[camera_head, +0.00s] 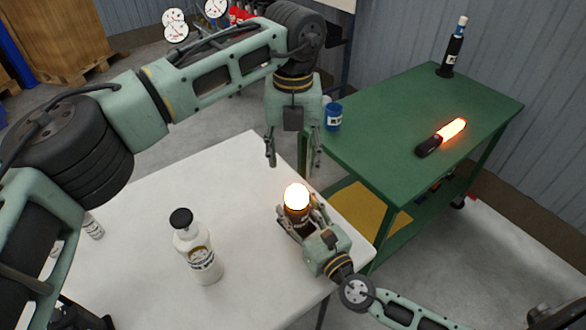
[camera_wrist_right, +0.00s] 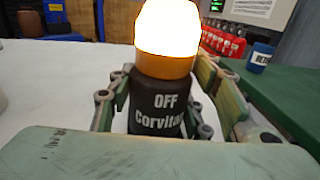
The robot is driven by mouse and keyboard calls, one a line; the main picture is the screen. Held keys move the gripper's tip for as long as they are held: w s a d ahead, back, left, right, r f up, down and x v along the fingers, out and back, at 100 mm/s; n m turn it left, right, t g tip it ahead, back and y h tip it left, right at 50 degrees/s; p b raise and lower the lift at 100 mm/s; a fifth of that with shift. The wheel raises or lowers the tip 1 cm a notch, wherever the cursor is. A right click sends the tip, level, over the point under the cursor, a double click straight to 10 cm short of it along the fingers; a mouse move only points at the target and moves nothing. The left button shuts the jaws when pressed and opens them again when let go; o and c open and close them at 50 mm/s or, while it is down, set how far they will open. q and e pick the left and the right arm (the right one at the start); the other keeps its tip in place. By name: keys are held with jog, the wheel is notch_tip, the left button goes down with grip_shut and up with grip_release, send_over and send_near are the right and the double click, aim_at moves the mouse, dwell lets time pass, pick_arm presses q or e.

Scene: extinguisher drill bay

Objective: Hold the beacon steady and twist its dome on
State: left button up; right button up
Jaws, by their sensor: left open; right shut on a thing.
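The beacon (camera_head: 296,199) stands upright on the white table (camera_head: 150,185) near its right edge. It has a glowing dome (camera_wrist_right: 167,30) with an orange lower rim, sitting on a dark base (camera_wrist_right: 157,105) marked "OFF" and "Corvitan". My right gripper (camera_head: 304,216) is shut on the dark base, with a finger on each side of it in the right wrist view. My left gripper (camera_head: 293,158) points down above and behind the beacon, open and empty, apart from the dome. Whether the dome is seated or loose on the base I cannot tell.
A white bottle with a black cap (camera_head: 197,250) stands on the table left of the beacon. A green cart (camera_head: 390,125) at the right holds a blue cup (camera_head: 333,116), a glowing baton (camera_head: 441,138) and a dark bottle (camera_head: 452,50).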

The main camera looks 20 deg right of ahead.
jog(key=shift+s+a+f, duration=0.1)
jog(key=shift+f, duration=0.05)
jog(key=o, duration=1.6)
